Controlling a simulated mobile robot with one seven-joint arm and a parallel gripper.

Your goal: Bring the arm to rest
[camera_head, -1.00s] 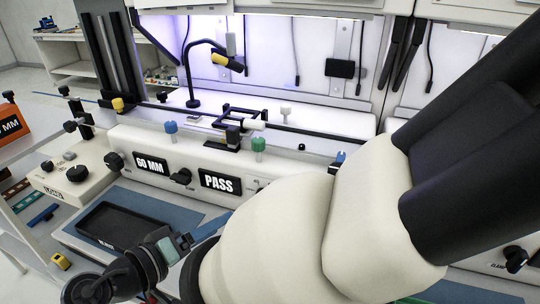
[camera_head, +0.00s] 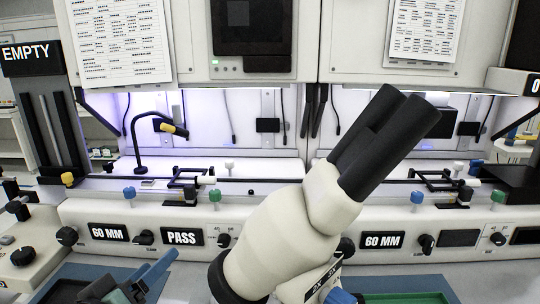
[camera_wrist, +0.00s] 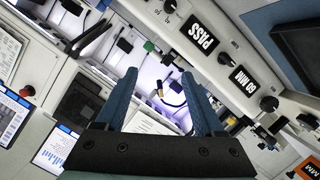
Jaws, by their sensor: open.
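My gripper (camera_wrist: 159,80) is open and empty in the wrist view. Its two blue fingers stand apart, with the lit workbench beyond, seen at a steep tilt. In the head view, my gripper (camera_head: 140,277) shows only partly, at the bottom left edge, in front of the bench. It is left of the cream microscope (camera_head: 290,235) with dark eyepieces, apart from it in the picture. The rest of my arm is out of the head view.
A long cream console with a PASS display (camera_head: 182,236) and a 60 MM display (camera_head: 383,240) runs across the bench. A lamp on a bent black stem (camera_head: 137,135) stands behind it. A green tray (camera_head: 405,298) lies at the lower right. Cabinets hang above.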

